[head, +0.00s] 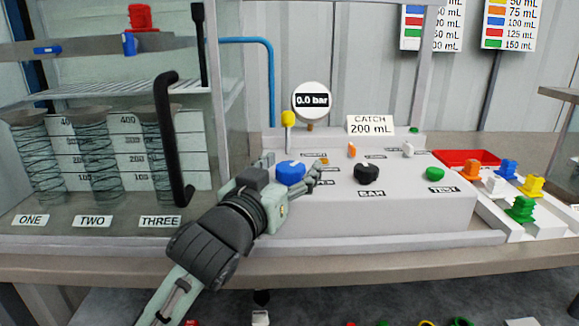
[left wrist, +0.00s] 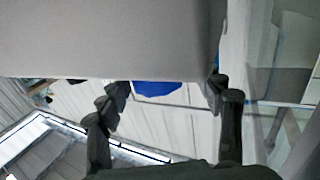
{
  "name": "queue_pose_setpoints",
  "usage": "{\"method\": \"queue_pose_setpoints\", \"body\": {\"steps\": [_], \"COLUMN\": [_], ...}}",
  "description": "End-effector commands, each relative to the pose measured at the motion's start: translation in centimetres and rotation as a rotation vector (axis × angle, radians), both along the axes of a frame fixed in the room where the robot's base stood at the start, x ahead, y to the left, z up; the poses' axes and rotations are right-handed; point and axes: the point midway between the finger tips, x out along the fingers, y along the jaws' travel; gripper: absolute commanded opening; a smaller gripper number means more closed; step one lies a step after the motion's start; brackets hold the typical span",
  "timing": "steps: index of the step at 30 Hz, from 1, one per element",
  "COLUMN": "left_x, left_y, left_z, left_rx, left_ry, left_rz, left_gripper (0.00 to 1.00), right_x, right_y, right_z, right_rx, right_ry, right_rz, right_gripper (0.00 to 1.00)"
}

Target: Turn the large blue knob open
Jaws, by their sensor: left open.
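The large blue knob (head: 289,173) sits on the left part of the grey control panel (head: 400,205). My left gripper (head: 294,170) comes in from the front left with open fingers, one on each side of the knob. In the left wrist view the blue knob (left wrist: 157,88) shows between the two spread fingertips of my left gripper (left wrist: 165,92), partly hidden by the panel edge. I see a gap at the fingers there and cannot tell whether either one touches the knob. My right gripper is not in view.
A black knob (head: 367,174), a green knob (head: 435,173) and small orange and white levers share the panel. A yellow-topped lever (head: 288,119) and a gauge reading 0.0 bar (head: 311,100) stand behind. A glass cabinet with a black handle (head: 170,140) is at left; a tray of coloured pieces (head: 535,225) is at right.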

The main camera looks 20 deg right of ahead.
Motion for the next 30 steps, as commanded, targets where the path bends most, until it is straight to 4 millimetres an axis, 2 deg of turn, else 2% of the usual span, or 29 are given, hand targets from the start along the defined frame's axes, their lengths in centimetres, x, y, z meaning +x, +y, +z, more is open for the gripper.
{"method": "queue_pose_setpoints", "body": {"steps": [4,7,15,21,30], "left_x": [0.0,0.0,0.0,0.0,0.0], "left_y": [0.0,-0.1,-0.1,0.0,0.0], "left_z": [0.3,1.4,6.6,9.3,10.1], "left_rx": [-0.001,-0.003,-0.003,-0.002,0.0], "left_ry": [-0.001,-0.003,-0.005,-0.002,0.0], "left_rz": [0.0,-0.001,-0.002,-0.001,0.0], "left_gripper": [0.66,0.66,0.66,0.66,0.66], "right_x": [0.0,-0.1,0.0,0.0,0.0], "right_y": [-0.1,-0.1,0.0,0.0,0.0], "right_z": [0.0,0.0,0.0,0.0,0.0], "right_rx": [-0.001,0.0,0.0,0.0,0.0], "right_ry": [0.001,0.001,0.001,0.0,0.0], "right_rz": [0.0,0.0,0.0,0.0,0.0], "right_gripper": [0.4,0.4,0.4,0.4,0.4]}}
